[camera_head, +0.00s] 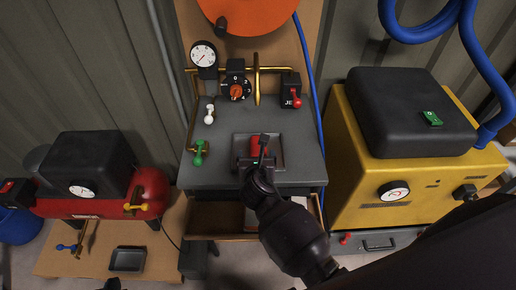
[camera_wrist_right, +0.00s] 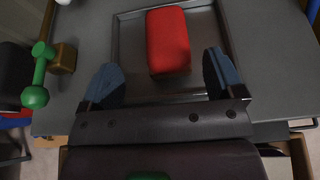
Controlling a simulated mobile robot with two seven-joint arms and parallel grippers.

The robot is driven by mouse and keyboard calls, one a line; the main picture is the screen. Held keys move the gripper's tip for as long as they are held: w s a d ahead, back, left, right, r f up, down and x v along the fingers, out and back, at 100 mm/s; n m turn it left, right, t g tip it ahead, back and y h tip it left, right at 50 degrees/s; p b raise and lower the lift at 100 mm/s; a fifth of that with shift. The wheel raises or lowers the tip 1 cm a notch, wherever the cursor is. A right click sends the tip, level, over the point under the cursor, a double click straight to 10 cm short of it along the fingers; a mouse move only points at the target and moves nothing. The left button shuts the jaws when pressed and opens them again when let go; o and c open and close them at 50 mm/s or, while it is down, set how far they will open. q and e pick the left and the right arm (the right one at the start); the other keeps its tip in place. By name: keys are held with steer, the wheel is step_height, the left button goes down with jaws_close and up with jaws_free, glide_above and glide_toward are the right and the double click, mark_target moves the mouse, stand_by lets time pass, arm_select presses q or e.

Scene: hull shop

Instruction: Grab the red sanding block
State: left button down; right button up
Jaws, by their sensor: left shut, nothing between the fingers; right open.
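The red sanding block (camera_head: 258,146) lies in a shallow grey tray (camera_head: 278,150) on the dark grey bench top. In the right wrist view the block (camera_wrist_right: 168,40) is just ahead of my right gripper (camera_wrist_right: 161,72). The two blue-grey fingers are apart, one to each side of the block's near end, with gaps on both sides. Nothing is held. In the head view my right gripper (camera_head: 260,158) is over the tray's front part and hides some of the block. A small dark tip of my left gripper (camera_head: 112,284) shows at the bottom edge.
Green (camera_head: 199,152) and white (camera_head: 209,114) handled valves stand left of the tray. A gauge (camera_head: 204,55), a dial (camera_head: 237,89) and a red-handled switch (camera_head: 293,95) line the bench's back. An open drawer (camera_head: 222,216) is below. A yellow machine (camera_head: 390,180) stands right.

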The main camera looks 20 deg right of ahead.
mark_target(258, 148)
steer(key=shift+d+b+x, duration=0.2)
steer(key=shift+x, duration=1.15)
steer(key=shift+d+b+x, duration=0.2)
steer(key=shift+x, duration=1.15)
steer(key=shift+r, duration=0.2)
steer(key=c, duration=1.1)
steer(key=shift+r, duration=0.1)
